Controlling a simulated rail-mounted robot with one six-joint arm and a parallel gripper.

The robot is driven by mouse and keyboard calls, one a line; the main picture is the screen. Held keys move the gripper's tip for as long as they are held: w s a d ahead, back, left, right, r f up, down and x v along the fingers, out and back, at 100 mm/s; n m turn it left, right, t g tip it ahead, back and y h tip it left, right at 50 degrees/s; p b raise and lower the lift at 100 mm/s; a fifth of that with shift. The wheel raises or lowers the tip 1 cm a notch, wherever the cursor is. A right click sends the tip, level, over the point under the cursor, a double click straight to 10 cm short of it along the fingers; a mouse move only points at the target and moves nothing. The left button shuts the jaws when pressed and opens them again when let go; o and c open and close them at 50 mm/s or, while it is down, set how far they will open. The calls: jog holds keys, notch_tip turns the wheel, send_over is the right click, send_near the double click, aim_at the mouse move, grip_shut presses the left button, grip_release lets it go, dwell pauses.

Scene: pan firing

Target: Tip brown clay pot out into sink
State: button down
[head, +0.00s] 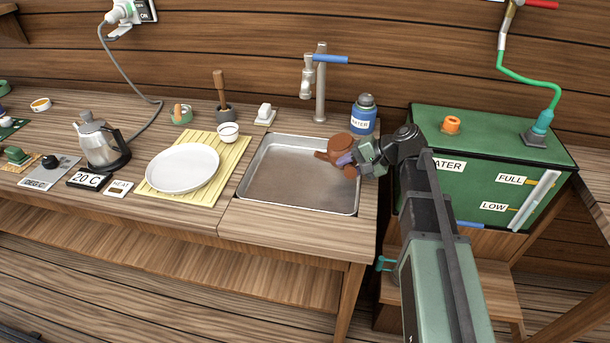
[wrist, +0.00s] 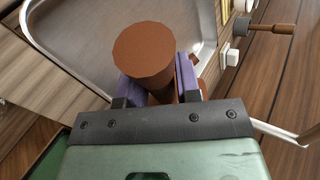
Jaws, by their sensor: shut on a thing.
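The brown clay pot (head: 338,150) is held over the right part of the metal sink (head: 265,190) in the head view. It looks tilted, with a narrow part pointing left. My gripper (head: 352,161) is shut on it from the right. In the wrist view, the pot (wrist: 146,52) shows a flat round brown face between the purple finger pads of my gripper (wrist: 160,85), with the sink (wrist: 82,38) behind it. No liquid is visible leaving the pot, and its inside is hidden.
A faucet with a blue lever (head: 320,85) stands behind the sink, and a blue WATER jar (head: 363,115) is at its back right. A green tank (head: 480,165) stands right. Left of the sink, a white plate (head: 183,168) lies on a bamboo mat (head: 220,185).

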jog(key=shift+s+a+f+b, duration=0.1)
jog(key=shift+a+f+b, duration=0.05)
jog(key=shift+a, duration=0.35)
jog(key=shift+a+f+b, duration=0.15)
jog(key=shift+a, duration=0.3)
jog(key=shift+a+r+h+p, duration=0.25)
jog(key=shift+h+p, duration=0.3)
jog(key=shift+p, duration=0.4)
jog(key=shift+a+r+h+p, duration=0.15)
jog(key=shift+r+h+p, duration=0.3)
jog(key=shift+p, duration=0.45)
jog(key=shift+s+f+n+h, duration=0.1)
jog(key=shift+f+n+h, duration=0.2)
jog(key=shift+h, duration=0.1)
jog(key=shift+a+f+h, duration=0.3)
jog(key=shift+f+h, duration=0.05)
jog(key=shift+h, duration=0.15)
jog(key=shift+r+p, duration=0.1)
jog(key=shift+p, duration=0.2)
